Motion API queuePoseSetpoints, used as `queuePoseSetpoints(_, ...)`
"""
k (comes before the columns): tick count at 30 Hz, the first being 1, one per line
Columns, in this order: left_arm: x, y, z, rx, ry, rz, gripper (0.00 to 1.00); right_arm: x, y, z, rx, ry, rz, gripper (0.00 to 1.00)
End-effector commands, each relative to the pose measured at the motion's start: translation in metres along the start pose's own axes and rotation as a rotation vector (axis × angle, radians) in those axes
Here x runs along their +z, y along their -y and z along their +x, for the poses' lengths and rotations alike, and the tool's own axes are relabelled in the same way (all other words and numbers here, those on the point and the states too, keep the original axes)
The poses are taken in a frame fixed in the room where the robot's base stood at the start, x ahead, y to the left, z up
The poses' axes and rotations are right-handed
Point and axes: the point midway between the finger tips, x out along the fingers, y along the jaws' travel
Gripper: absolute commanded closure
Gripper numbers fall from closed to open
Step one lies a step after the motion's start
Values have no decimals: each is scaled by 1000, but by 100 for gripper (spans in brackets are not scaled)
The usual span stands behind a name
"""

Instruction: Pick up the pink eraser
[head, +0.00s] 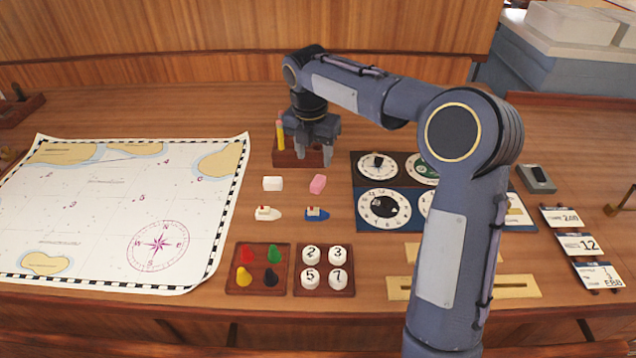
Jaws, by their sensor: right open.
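The pink eraser (317,184) lies on the wooden table, to the right of a white eraser-like block (272,183). My right gripper (314,160) points down just behind the pink eraser, in front of a small dark red wooden holder (288,157). Its fingers are apart with nothing seen between them. It does not appear to touch the eraser. My left gripper is out of view.
A white and a blue toy boat (316,214) lie nearer. Trays of coloured pawns (259,291) and numbered discs (324,293) are at the front. A chart (120,200) lies left and a dial board (362,225) right. A yellow pencil (281,134) stands at the holder.

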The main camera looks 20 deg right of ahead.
Motion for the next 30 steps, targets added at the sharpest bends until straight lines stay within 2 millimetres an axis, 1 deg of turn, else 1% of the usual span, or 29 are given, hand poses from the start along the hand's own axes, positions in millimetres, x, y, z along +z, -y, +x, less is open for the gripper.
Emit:
queuePoseSetpoints(10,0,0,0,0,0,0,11,0,2,36,-4,-1,-16,51)
queuePoseSetpoints(14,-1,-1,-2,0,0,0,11,-2,7,56,-5,-3,-15,51)
queuePoseSetpoints(18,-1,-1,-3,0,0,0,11,-2,7,74,-4,-2,-15,51)
queuePoseSetpoints(21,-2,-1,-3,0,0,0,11,-2,6,78,-2,0,-14,51)
queuePoseSetpoints(27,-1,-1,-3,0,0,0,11,-2,6,78,-1,0,-13,51)
queuePoseSetpoints(30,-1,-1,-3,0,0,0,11,-2,6,78,-1,0,-13,64)
